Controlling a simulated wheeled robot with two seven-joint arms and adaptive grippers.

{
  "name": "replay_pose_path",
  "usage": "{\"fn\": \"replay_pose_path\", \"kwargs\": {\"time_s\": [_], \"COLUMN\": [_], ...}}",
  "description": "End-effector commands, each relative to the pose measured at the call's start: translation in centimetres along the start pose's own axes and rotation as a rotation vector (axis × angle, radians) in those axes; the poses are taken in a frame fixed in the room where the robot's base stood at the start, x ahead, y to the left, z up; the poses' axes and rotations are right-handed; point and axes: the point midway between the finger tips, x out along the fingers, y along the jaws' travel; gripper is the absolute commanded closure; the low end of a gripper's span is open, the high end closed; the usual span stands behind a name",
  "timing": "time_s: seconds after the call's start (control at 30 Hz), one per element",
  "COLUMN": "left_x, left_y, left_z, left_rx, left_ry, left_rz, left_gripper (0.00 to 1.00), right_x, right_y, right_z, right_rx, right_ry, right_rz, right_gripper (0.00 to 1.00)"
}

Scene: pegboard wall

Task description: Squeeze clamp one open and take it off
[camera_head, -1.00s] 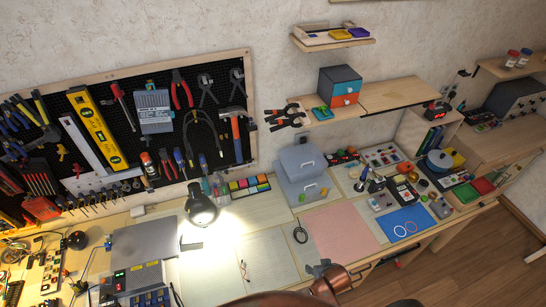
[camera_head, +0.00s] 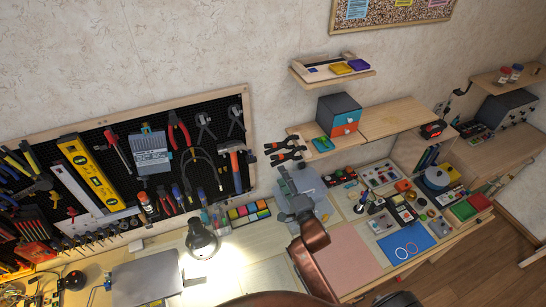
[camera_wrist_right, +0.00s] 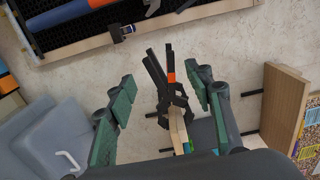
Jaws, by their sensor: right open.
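Two black spring clamps with orange marks grip the left end of the wooden shelf; the upper clamp (camera_head: 283,145) and the lower clamp (camera_head: 288,157) sit close together. I cannot tell which is clamp one. My right gripper (camera_head: 283,180) is just below them in the head view, open and empty. In the right wrist view the open fingers (camera_wrist_right: 164,85) stand to either side of the clamps (camera_wrist_right: 170,82), whose handles point up in the picture; no contact shows. My left gripper is not in view.
The wooden shelf (camera_head: 365,128) carries a blue-and-orange drawer box (camera_head: 339,114). A grey case (camera_head: 312,186) stands on the bench behind my right gripper. The tool pegboard (camera_head: 110,150) hangs to the left.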

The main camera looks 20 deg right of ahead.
Motion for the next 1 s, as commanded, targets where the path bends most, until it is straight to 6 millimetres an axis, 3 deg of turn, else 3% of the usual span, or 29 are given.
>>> {"fn": "replay_pose_path", "kwargs": {"time_s": [0.27,0.67,1.0], "left_x": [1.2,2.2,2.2], "left_y": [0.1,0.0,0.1], "left_z": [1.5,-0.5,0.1], "left_rx": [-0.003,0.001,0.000], "left_ry": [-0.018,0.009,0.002], "left_rz": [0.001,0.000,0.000], "left_gripper": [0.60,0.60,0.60], "right_x": [2.0,6.6,8.8], "right_y": [0.3,0.2,0.2], "right_z": [-1.4,-1.4,-1.4], "right_rx": [-0.003,-0.001,-0.003], "right_ry": [0.022,0.022,0.020], "right_rz": [0.001,0.002,0.004], "right_gripper": [0.52,0.52,0.52]}}
